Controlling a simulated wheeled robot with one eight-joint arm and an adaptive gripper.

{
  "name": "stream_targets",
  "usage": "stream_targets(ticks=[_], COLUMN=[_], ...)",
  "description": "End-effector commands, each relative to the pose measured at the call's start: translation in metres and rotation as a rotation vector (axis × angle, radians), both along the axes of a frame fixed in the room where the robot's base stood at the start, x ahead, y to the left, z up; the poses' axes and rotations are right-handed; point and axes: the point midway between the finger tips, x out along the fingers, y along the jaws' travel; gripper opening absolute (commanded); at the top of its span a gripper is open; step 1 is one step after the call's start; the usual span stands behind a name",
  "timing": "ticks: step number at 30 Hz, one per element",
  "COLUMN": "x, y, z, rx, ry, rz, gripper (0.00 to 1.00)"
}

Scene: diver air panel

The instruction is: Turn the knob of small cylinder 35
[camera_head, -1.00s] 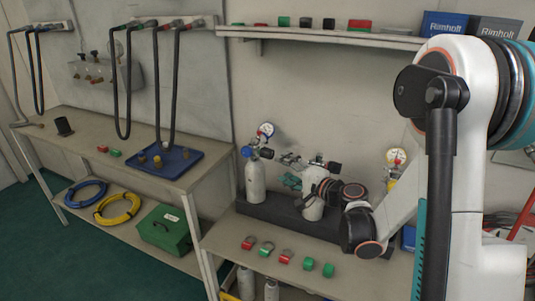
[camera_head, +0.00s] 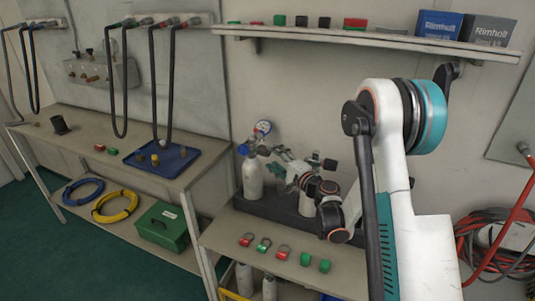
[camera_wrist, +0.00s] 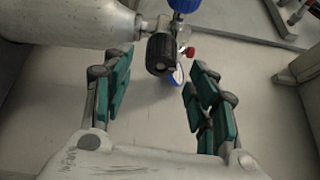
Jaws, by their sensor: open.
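A white cylinder (camera_head: 252,179) stands at the left end of a dark rack, with a blue knob, a black knob (camera_head: 265,153) and a round gauge (camera_head: 263,127) at its top. In the wrist view its pale body (camera_wrist: 65,22) lies across the upper left, with the black knob (camera_wrist: 160,55) and the blue knob (camera_wrist: 186,5). I cannot read a number on it. My gripper (camera_wrist: 161,66) is open, its teal fingers on either side of the black knob; contact cannot be told. In the head view my gripper (camera_head: 277,163) is beside this valve. A second cylinder (camera_head: 306,204) is partly hidden by my arm.
The dark rack (camera_head: 270,207) sits on the bench (camera_head: 225,228). Red and green rings and caps (camera_head: 264,244) lie along its front. A shelf (camera_head: 370,39) runs above. A left table holds a blue tray (camera_head: 185,165). Red hoses (camera_head: 490,240) hang at right.

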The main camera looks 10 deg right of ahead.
Motion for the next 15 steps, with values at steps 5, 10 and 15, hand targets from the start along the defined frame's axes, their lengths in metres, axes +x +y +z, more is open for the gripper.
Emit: stream_targets(ticks=[5, 10, 15], x=[0.027, 0.041, 0.045], y=[0.012, 0.018, 0.02], z=[-0.002, -0.001, 0.0], rx=[0.0, 0.0, 0.0], ry=[0.0, 0.0, 0.0], rz=[0.001, 0.001, 0.0], gripper=[0.53, 0.53, 0.53])
